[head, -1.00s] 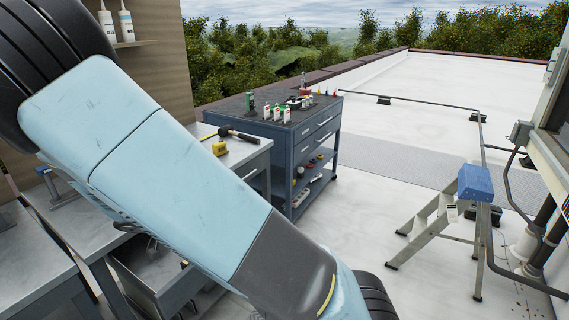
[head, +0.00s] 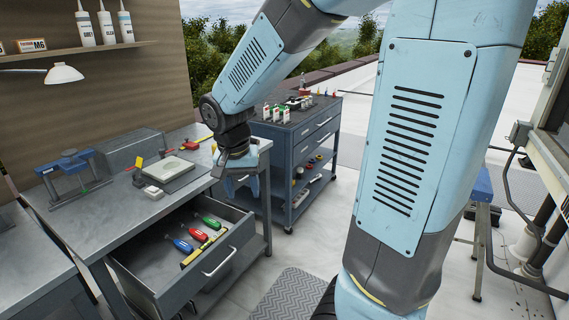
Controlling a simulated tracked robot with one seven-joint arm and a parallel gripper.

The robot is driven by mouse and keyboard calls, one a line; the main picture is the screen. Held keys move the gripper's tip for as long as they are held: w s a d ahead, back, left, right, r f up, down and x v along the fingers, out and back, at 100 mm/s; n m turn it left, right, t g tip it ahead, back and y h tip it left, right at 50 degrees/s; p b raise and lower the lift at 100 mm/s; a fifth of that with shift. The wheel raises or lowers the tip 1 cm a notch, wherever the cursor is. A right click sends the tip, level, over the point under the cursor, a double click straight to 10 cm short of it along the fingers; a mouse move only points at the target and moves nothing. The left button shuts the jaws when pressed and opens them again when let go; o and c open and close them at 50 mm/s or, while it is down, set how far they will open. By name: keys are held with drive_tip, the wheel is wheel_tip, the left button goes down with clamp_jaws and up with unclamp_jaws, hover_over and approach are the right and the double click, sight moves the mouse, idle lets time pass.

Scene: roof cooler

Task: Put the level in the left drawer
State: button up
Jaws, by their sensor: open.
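The drawer (head: 171,290) under the workbench is pulled open. A yellow bar that looks like the level (head: 204,248) lies inside it at a slant, near the front edge. Blue, red and green-handled screwdrivers lie beside it. My gripper (head: 240,190) hangs pointing down above the drawer's right front side, at about bench-top height. It is open, and nothing shows between its fingers. It appears apart from the level and the drawer. The fingertips are small and hard to make out.
The workbench top (head: 120,205) carries a blue clamp-like tool (head: 70,172), a grey box (head: 130,152) and a dark mat with a pale device (head: 175,168). A blue tool cart (head: 300,150) stands behind my gripper. A step stool (head: 482,220) stands at right.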

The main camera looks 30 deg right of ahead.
drive_tip(key=s+d+r+n+t, duration=0.2)
drive_tip(key=s+r, duration=0.4)
drive_tip(key=s, duration=0.1)
drive_tip(key=s+d+r+n+t+y, duration=0.1)
drive_tip(key=s+d+r+n+t, duration=0.1)
drive_tip(key=s+r, duration=0.4)
drive_tip(key=shift+s+n, duration=0.6)
drive_tip(key=shift+n, duration=0.2)
